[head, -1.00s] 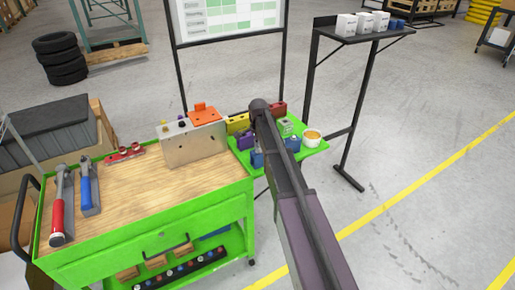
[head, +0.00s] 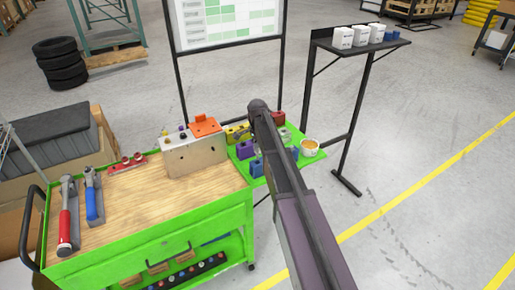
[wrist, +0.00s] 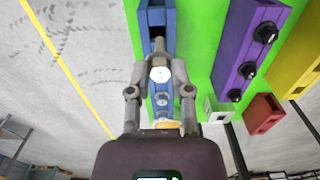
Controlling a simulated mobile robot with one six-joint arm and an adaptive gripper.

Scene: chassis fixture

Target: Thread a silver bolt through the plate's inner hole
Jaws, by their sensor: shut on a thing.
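In the wrist view my gripper (wrist: 161,72) is shut on a silver bolt (wrist: 159,75), whose hex head shows between the fingertips. The bolt is over a blue block (wrist: 157,18) with more silver bolts in it; I cannot tell whether its shank is clear of the block. In the head view the grey metal plate (head: 196,158) stands on the green cart's wooden top, left of my arm. A small dark hole shows on its face, but I cannot tell which is the inner hole. My arm hides the gripper and held bolt in the head view.
A green side tray (head: 308,159) holds the blue block, a purple block (wrist: 245,50) with black bolts, a yellow block (wrist: 300,60), a red block (wrist: 262,113) and an orange-filled cup (head: 310,147). A black shelf (head: 352,48) stands behind.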

